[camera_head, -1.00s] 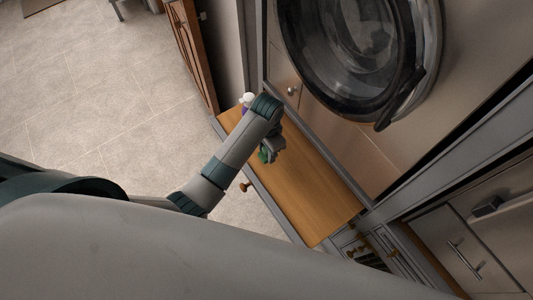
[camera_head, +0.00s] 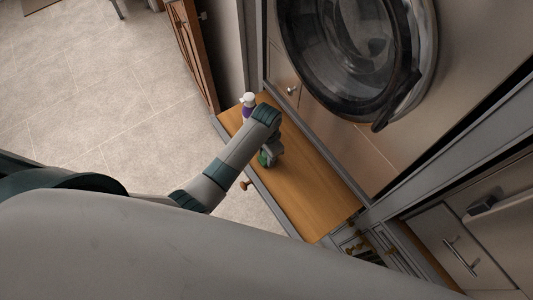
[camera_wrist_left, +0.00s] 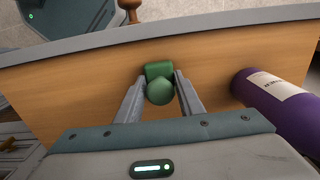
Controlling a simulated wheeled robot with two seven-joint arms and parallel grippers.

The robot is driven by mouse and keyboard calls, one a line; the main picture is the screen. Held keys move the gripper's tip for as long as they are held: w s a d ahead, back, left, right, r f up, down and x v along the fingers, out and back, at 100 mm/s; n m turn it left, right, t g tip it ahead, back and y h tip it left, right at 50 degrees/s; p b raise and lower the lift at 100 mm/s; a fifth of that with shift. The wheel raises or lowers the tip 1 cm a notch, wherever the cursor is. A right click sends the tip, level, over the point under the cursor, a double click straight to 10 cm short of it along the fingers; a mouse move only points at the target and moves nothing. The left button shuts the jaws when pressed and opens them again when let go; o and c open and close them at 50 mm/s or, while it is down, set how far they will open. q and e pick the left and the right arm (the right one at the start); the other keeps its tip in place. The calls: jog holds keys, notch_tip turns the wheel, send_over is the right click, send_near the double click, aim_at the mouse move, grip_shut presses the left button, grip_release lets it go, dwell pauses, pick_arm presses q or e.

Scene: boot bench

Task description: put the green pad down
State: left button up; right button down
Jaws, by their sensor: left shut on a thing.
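The green pad (camera_wrist_left: 158,70) is a small green block with a round green knob toward the camera. My left gripper (camera_wrist_left: 160,85) is shut on it, one finger on each side, over the wooden bench top (camera_wrist_left: 85,80). In the head view the green pad (camera_head: 264,158) shows partly below my left gripper (camera_head: 270,152), whose fingers are mostly hidden by the wrist. I cannot tell whether the pad touches the bench top. My right gripper is in neither view.
A purple bottle (camera_wrist_left: 277,103) with a white top (camera_head: 248,98) stands close beside the left gripper. A front-loading machine with a round door (camera_head: 350,60) is behind the bench. The bench top is clear toward the lower right (camera_head: 315,200).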

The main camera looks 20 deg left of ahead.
pick_arm(q)
jog(key=o, duration=1.1)
jog(key=shift+r, duration=0.15)
notch_tip(320, 180, up, 10)
jog(key=b, duration=0.2)
jog(key=shift+r+b, duration=0.2)
jog(key=shift+b, duration=0.1)
jog(key=shift+r, duration=0.7)
jog(key=shift+s, duration=0.1)
